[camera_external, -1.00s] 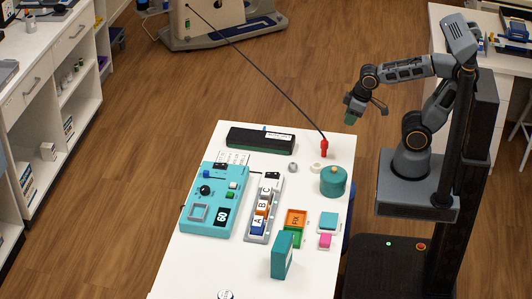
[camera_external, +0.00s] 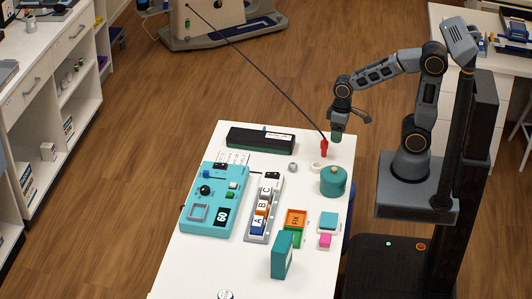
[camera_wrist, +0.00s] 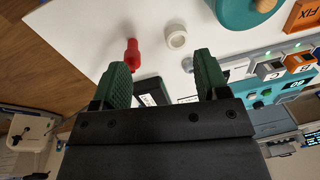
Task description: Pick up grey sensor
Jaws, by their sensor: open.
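The grey sensor is most likely the small grey round piece (camera_external: 293,167) on the white table, left of a white ring (camera_external: 316,167). In the wrist view the grey piece (camera_wrist: 187,64) shows between the fingertips, close to the right finger, with the ring (camera_wrist: 177,37) just above it. My gripper (camera_external: 338,134) is above the table's far right corner, right of and apart from the grey piece. In the wrist view my gripper (camera_wrist: 160,66) has its green fingers wide apart, with nothing held.
A red plug (camera_external: 324,149) with a taut dark cable stands below my gripper. A teal lidded pot (camera_external: 333,183), a black case (camera_external: 260,140), a teal control box (camera_external: 211,199) and a strip of lettered blocks (camera_external: 262,211) surround the grey piece. The table's (camera_external: 190,278) near left part is clear.

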